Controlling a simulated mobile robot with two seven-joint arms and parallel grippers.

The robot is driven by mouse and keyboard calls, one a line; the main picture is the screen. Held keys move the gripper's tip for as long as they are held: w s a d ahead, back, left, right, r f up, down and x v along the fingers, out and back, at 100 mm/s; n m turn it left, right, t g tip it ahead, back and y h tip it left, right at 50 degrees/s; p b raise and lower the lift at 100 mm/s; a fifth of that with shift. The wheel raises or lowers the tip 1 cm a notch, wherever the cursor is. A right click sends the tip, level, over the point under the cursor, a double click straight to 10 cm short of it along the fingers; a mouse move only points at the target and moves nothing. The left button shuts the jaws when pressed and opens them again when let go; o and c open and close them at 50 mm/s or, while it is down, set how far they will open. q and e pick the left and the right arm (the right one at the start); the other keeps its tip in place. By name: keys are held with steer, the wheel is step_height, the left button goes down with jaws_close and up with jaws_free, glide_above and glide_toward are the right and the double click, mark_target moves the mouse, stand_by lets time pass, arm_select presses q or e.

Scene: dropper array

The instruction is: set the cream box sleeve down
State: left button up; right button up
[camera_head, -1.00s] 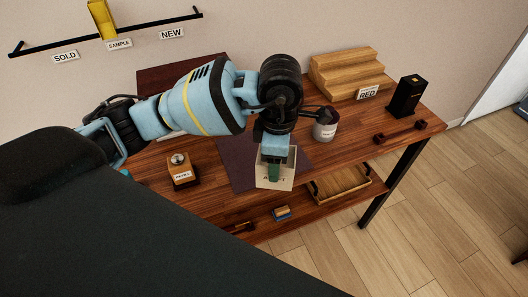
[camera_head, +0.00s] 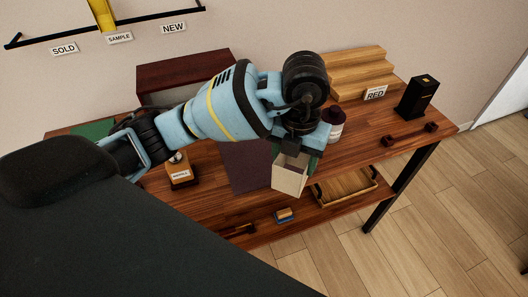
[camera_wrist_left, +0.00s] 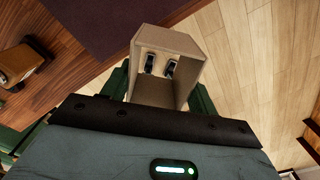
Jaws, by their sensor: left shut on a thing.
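The cream box sleeve (camera_head: 288,180) is held by my left gripper (camera_head: 296,163) near the front edge of the wooden table. Its open end shows as a hollow with a darker inside. In the left wrist view the sleeve (camera_wrist_left: 190,52) sits between the green fingers, and two small dark shapes show inside it. There it overlaps both the table edge and the floor; I cannot tell its exact height. A dark purple mat (camera_head: 244,168) lies on the table just left of the sleeve. My right gripper is not in view.
A wooden block with a label (camera_head: 180,172) stands left of the mat. A labelled jar (camera_head: 334,118) is behind the gripper. Wooden steps (camera_head: 345,75), a black box (camera_head: 416,97) and a dark bar (camera_head: 410,134) are at the right. A tray (camera_head: 345,190) is on the lower shelf.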

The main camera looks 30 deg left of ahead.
arm_select(q)
steer(key=w+a+f, duration=0.1)
steer(key=w+a, duration=0.1)
steer(key=a, duration=1.2)
steer(key=shift+w+a+f, duration=0.2)
steer(key=shift+w+a, duration=0.05)
steer(key=f, duration=0.1)
steer(key=a+f, duration=0.1)
steer(key=f, duration=0.1)
steer(key=shift+a+p, duration=0.15)
steer(key=shift+p, duration=0.15)
steer(key=shift+w+f, duration=0.1)
steer(key=shift+f, duration=0.2)
steer(key=shift+f, duration=0.15)
steer(key=o, duration=1)
